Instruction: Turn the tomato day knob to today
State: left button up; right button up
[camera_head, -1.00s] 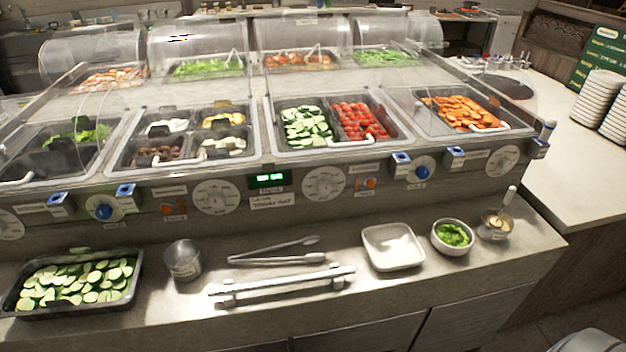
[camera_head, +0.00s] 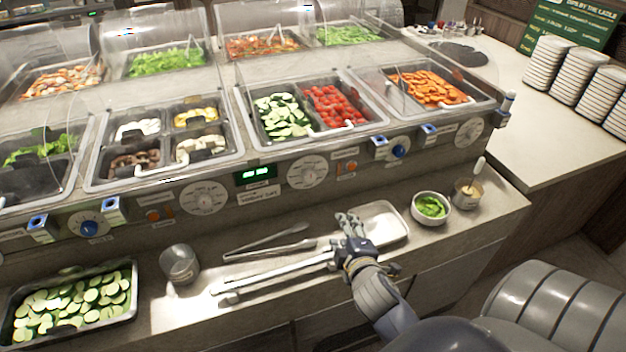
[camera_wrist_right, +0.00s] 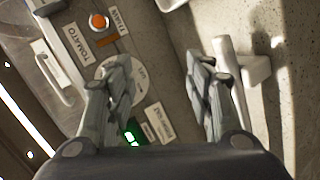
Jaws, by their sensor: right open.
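The tomato day knob is a round pale dial with printed markings (camera_head: 307,172) on the counter's front panel. It is just right of the green-lit display (camera_head: 255,174). In the right wrist view the dial (camera_wrist_right: 138,84) is partly hidden behind the left finger, near a label reading TOMATO (camera_wrist_right: 88,43). Its exact setting is too small to read. My right gripper (camera_head: 350,222) is open and empty, below and right of the dial, in front of the white square dish. In the wrist view its fingers (camera_wrist_right: 160,78) are spread apart. My left gripper is not in view.
An orange button (camera_head: 346,167) sits right of the dial. Another dial (camera_head: 205,198) is left of the display. The ledge holds tongs (camera_head: 265,243), a metal cup (camera_head: 179,264), a white dish (camera_head: 385,215), a green-filled bowl (camera_head: 431,207) and a cucumber tray (camera_head: 75,309).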

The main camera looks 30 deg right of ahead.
aim_at(312, 178)
jog(key=w+r+n+t+y, duration=0.1)
jog(key=w+n+t, duration=0.1)
jog(key=w+n, duration=0.2)
jog(key=w+d+r+n+t+y+p, duration=0.1)
jog(key=w+n+t, duration=0.1)
jog(key=w+n, duration=0.2)
jog(key=w+d+r+n+t+p, duration=0.1)
jog(key=w+n, duration=0.4)
jog(key=w, duration=0.3)
jog(key=shift+w+d+r+t+y, duration=0.1)
jog(key=shift+w+d+t+y, duration=0.15)
jog(key=shift+t+y, duration=0.15)
jog(key=c, duration=1.1)
